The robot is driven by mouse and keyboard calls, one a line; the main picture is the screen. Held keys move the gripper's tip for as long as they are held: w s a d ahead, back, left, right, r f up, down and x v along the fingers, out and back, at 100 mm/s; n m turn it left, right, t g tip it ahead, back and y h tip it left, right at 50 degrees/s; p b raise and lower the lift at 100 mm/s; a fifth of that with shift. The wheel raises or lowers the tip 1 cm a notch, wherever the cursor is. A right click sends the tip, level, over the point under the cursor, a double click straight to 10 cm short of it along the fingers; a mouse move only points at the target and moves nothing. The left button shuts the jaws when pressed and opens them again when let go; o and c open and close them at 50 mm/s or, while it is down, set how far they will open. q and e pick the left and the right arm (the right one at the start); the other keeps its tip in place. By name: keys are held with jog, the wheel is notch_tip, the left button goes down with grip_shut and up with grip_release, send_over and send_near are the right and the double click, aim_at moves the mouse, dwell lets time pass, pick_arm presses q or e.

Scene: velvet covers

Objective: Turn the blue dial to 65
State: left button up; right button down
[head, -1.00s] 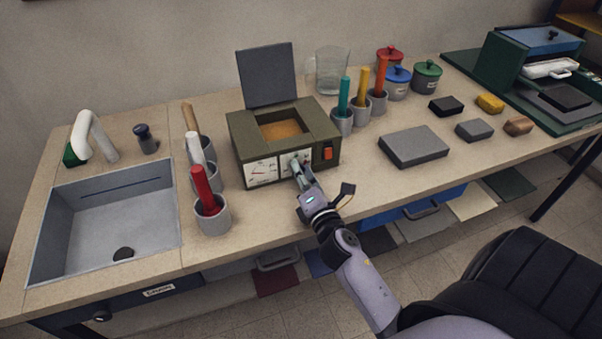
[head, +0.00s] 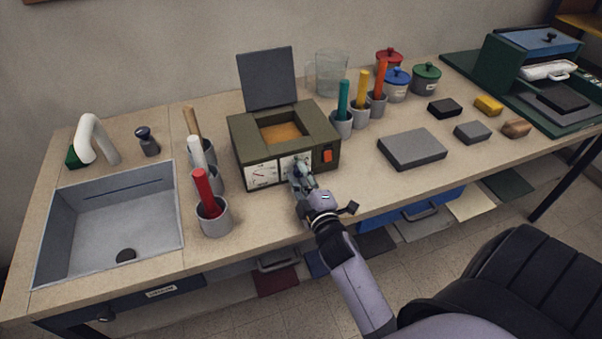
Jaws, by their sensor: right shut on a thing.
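The olive-green box (head: 240,151) stands on the bench with its dark lid raised and an orange-brown inside. Its front has a white gauge (head: 262,175) at the left, a second white panel (head: 286,164) in the middle and an orange-red switch (head: 327,156) at the right. My right gripper (head: 299,172) is at the middle panel and shut on the dial there. The gripper hides nearly all of the dial, so its colour and setting cannot be read. My left gripper is out of view.
Grey cups with red (head: 207,192), white and wooden-handled tools stand left of the box, near the sink (head: 110,225). Cups with teal (head: 343,97), yellow and orange tools stand at its right. A grey slab (head: 412,148) lies further right. Bare bench lies between the box and slab.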

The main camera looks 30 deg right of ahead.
jog(key=shift+f+m, duration=0.1)
jog(key=shift+m, duration=1)
jog(key=c, duration=1.3)
grip_release()
jog(key=shift+c, duration=0.2)
jog(key=shift+s+p, duration=0.1)
jog(key=shift+p, duration=0.2)
jog(key=v, duration=0.7)
jog(key=shift+s, duration=0.2)
